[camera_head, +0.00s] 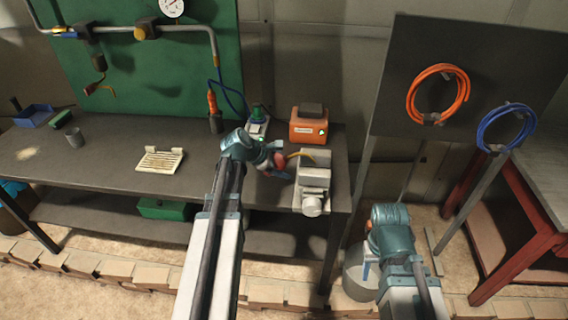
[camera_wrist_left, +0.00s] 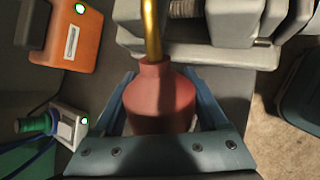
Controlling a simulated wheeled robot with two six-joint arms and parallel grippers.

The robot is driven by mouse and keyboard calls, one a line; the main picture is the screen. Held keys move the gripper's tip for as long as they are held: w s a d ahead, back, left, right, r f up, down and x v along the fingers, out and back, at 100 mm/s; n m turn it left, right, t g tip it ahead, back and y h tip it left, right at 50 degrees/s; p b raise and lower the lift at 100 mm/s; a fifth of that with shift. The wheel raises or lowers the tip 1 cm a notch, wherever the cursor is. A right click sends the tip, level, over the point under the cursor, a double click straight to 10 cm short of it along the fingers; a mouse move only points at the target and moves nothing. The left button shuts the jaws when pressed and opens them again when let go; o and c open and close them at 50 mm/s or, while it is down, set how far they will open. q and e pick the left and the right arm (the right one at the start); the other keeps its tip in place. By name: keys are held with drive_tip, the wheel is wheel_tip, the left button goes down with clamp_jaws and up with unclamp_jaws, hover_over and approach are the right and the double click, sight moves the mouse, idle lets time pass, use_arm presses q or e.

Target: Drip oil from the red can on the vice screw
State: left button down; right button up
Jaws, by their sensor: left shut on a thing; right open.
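The red oil can (camera_head: 280,161) is in my left gripper (camera_head: 272,158), over the bench beside the grey vice (camera_head: 314,178). In the left wrist view the can (camera_wrist_left: 160,100) sits between the two blue fingers (camera_wrist_left: 160,112), which are shut on it. Its brass spout (camera_wrist_left: 152,30) points toward the vice (camera_wrist_left: 215,45) and runs out of the top of the picture, so its tip is hidden there. The ribbed vice screw (camera_wrist_left: 186,8) shows at the top edge, just right of the spout. No oil drop is visible. My right gripper (camera_head: 368,268) is open, low right of the bench.
An orange box (camera_head: 308,126) with a green light stands behind the vice. A small green-topped device (camera_head: 258,122) is left of it. A grey bucket (camera_head: 354,285) is below my right gripper.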

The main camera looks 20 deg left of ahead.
use_arm(q)
drive_tip(key=shift+a+r+y+p, duration=0.2)
drive_tip(key=shift+r+y+p, duration=0.45)
drive_tip(key=shift+p, duration=0.3)
idle(1.6)
drive_tip(key=shift+f+h+b, duration=0.25)
drive_tip(key=shift+f+b, duration=0.25)
drive_tip(key=shift+b, duration=0.2)
drive_tip(key=shift+d+f+h+b, duration=0.15)
drive_tip(key=shift+f+h+b, duration=0.15)
drive_tip(key=shift+b, duration=0.3)
drive_tip(key=shift+r, duration=0.1)
